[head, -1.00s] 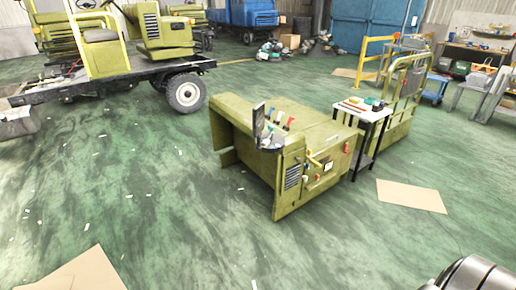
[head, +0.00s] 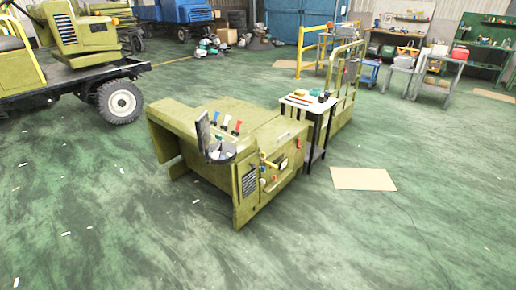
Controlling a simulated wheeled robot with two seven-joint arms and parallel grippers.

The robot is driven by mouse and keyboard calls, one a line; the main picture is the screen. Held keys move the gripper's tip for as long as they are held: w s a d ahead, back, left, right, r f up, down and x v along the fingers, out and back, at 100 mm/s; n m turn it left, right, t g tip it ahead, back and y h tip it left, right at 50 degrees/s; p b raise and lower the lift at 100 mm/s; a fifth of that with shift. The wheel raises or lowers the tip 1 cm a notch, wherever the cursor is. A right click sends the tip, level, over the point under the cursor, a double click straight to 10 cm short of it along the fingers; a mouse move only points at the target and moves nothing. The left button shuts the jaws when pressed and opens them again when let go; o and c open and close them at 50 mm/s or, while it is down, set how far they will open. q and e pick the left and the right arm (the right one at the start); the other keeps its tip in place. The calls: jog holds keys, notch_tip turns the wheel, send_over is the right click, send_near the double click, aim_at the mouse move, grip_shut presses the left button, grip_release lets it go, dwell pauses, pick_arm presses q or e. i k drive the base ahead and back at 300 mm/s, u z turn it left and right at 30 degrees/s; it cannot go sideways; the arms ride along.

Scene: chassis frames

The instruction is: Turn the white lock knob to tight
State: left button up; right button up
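The olive-green chassis unit (head: 215,150) stands on the floor left of centre in the head view. Several small coloured levers (head: 226,123) stick up from its top, beside a dark upright panel (head: 203,132). Its front face carries a vent grille (head: 249,183), a yellow handle (head: 269,161) and small red knobs (head: 284,163). I cannot make out a white lock knob for certain at this distance. Neither of my grippers is in view.
A small white-topped table (head: 305,101) with items stands against the unit's right side, before a railed olive cart (head: 343,105). A cardboard sheet (head: 362,179) lies on the floor at right. An olive truck (head: 75,60) stands back left. The green foreground floor is mostly clear.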

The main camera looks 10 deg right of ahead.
aim_at(215, 154)
jog(key=z, duration=0.15)
jog(key=i, duration=1.2)
jog(key=u, duration=0.7)
